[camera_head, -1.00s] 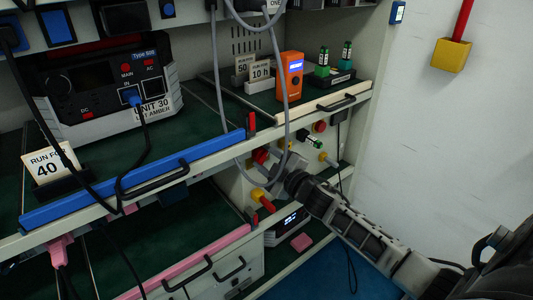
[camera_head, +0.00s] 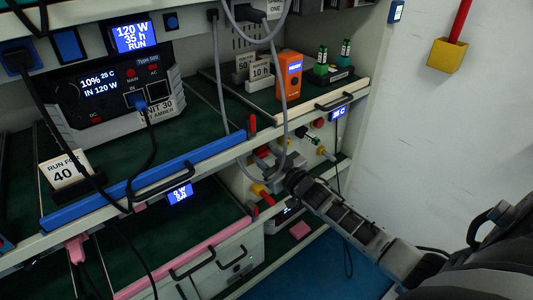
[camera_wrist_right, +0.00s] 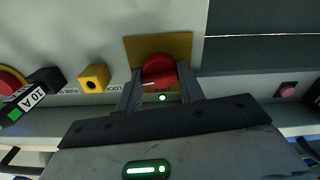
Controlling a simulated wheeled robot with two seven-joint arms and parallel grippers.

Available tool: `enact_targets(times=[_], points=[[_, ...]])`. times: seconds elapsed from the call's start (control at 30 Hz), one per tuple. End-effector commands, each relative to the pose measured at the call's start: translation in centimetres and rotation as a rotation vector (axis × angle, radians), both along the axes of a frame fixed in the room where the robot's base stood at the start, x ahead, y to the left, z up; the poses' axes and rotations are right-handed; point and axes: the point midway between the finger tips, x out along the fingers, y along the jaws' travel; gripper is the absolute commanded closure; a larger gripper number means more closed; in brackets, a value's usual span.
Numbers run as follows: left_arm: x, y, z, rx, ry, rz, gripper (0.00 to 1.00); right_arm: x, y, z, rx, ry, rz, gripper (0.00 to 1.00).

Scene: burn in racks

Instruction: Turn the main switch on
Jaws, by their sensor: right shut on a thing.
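The main switch (camera_wrist_right: 158,70) is a red rotary knob on a yellow plate, seen in the right wrist view. My right gripper (camera_wrist_right: 160,90) is shut on this knob, with one dark finger on each side of it. A small green light (camera_wrist_right: 162,98) glows just below the knob, between the fingers. In the head view my right gripper (camera_head: 274,164) is at the panel under the right end of the shelf and hides much of the switch. My left gripper is not in view.
Unit 30 (camera_head: 104,92) has a lit screen, and the display above it (camera_head: 135,37) reads 120 W, 35 h, RUN. A grey cable (camera_head: 284,110) hangs in front of the panel near my gripper. A yellow block (camera_wrist_right: 94,78) sits beside the switch.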

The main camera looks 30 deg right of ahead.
Motion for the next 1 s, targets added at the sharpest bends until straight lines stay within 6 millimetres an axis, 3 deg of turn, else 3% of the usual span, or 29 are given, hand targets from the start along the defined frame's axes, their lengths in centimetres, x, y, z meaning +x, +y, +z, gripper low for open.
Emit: enact_targets(times=[0.6, 0.63, 0.7, 1.0], points=[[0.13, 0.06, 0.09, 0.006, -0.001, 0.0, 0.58, -0.02, 0.0, -0.08, 0.039, 0.005, 0.001, 0.85], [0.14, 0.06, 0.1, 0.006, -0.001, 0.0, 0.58, -0.02, 0.0, -0.08, 0.039, 0.005, 0.001, 0.56], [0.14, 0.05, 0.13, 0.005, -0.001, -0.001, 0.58, -0.02, 0.0, -0.08, 0.039, 0.005, 0.001, 0.4], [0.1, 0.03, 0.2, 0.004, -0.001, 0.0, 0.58, -0.14, -0.02, -0.05, 0.039, 0.004, 0.001, 0.4]])
